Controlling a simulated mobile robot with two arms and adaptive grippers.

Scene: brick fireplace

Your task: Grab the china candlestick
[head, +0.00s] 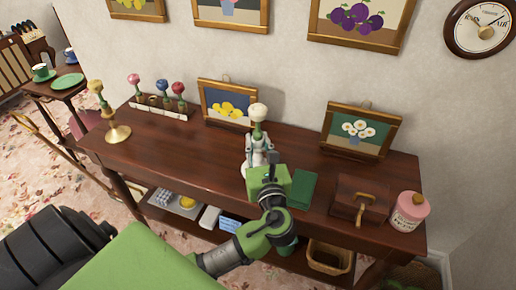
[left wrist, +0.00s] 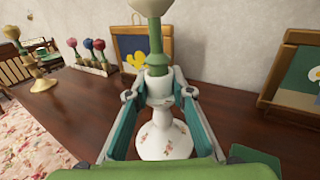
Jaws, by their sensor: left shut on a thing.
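The china candlestick is white with a small flower pattern on its base and stands upright on the dark wooden sideboard. In the left wrist view the candlestick (left wrist: 165,142) has a green candle-like piece (left wrist: 156,40) with a pale knob rising from its top. In the head view the candlestick (head: 246,169) is partly hidden behind my arm. My left gripper (head: 259,150) reaches it from the front, and its fingers (left wrist: 158,88) are shut around the narrow upper part, one on each side. My right gripper is not in view.
The sideboard (head: 205,150) also holds a brass candlestick (head: 117,132) and a rack of colored knobs (head: 160,108) at left. Framed lemon (head: 229,104) and daisy (head: 358,131) pictures stand behind.

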